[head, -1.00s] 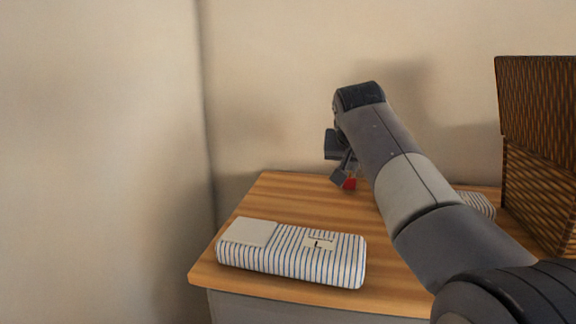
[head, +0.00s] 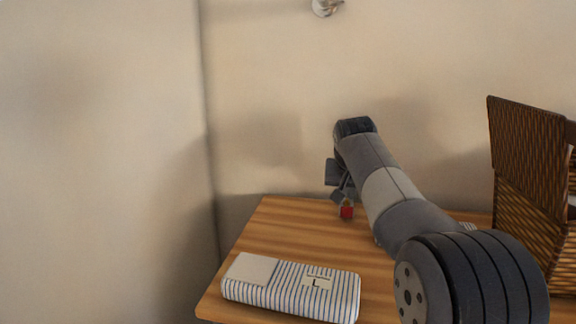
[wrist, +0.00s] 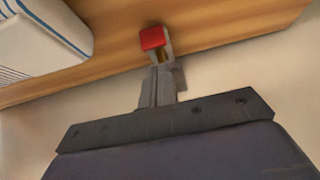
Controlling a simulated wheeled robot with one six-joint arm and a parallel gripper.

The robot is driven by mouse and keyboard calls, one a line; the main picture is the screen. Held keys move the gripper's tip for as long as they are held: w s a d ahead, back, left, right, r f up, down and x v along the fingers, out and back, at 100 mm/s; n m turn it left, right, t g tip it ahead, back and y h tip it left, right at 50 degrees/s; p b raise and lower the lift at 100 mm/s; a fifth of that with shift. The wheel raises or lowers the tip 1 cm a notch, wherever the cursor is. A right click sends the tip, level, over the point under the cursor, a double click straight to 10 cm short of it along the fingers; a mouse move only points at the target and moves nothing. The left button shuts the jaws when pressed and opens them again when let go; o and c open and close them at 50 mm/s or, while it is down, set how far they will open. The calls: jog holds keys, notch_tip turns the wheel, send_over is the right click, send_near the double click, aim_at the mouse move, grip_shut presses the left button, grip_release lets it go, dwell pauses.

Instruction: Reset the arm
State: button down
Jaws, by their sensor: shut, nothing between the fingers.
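My gripper (head: 346,208) is shut and empty, with its red-tipped fingers together above the back part of a wooden tabletop (head: 290,236). In the wrist view the shut gripper (wrist: 153,42) shows its red tip against the wood. My arm reaches from the lower right of the head view towards the back wall and bends down at its far end. A folded blue-and-white striped cloth item (head: 292,290) with a label marked L lies on the front left of the tabletop, apart from the gripper. It shows partly in the wrist view (wrist: 40,38).
A brown woven basket (head: 520,190) with a raised lid stands at the right of the tabletop. A pale striped thing is mostly hidden behind my arm. The walls (head: 280,90) are close behind and left. A small fixture (head: 325,7) is high on the wall.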

jog(key=shift+w+r+g+p, duration=0.2)
jog(key=shift+r+p, duration=0.25)
jog(key=shift+p, duration=0.1)
jog(key=shift+w+r+g+p, duration=0.2)
jog(key=shift+r+p, duration=0.25)
jog(key=shift+p, duration=0.05)
jog(key=d+v, duration=0.1)
jog(key=v, duration=1.2)
jog(key=shift+s+d, duration=0.15)
jog(key=shift+d, duration=0.35)
jog(key=shift+f, duration=0.1)
